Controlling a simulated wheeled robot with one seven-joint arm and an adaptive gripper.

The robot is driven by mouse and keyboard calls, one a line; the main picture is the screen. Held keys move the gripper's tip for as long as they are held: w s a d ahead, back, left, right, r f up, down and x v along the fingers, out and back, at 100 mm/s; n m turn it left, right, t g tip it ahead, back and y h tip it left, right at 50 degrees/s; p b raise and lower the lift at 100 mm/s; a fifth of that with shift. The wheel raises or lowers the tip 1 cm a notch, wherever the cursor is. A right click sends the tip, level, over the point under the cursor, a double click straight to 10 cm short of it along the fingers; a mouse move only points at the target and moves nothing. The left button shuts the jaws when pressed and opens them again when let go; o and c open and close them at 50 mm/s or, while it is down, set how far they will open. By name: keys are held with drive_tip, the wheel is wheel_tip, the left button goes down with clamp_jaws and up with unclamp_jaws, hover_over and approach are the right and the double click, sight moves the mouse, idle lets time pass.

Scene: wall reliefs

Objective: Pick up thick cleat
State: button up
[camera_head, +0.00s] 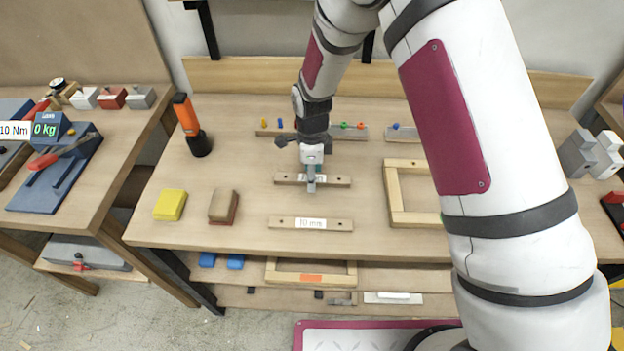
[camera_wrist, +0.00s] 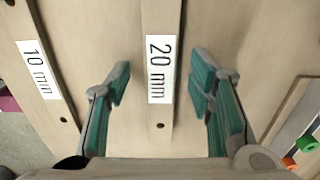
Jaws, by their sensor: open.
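The thick cleat (camera_head: 337,181) is a wooden strip with a white label, lying flat on the workbench. In the wrist view the cleat (camera_wrist: 160,108) reads "20 mm" and runs up the picture between my fingers. My gripper (camera_head: 312,184) is over the middle of this cleat in the head view and hides part of it and its label. In the wrist view my gripper (camera_wrist: 161,88) is open, with one teal-padded finger on each side of the cleat and a gap to both. I cannot tell how high the fingertips are above the bench.
A thinner cleat (camera_head: 340,224) labelled "10 mm" lies parallel, nearer the front edge. A wooden frame (camera_head: 396,195) lies to the right and a peg rail (camera_head: 348,133) behind. A yellow sponge (camera_head: 170,205), a brown block (camera_head: 223,207) and an orange-black bottle (camera_head: 190,124) are at left.

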drive_tip(key=shift+f, duration=0.3)
clamp_jaws()
drive_tip(key=shift+w+r, duration=0.1)
drive_tip(key=shift+r, duration=0.1)
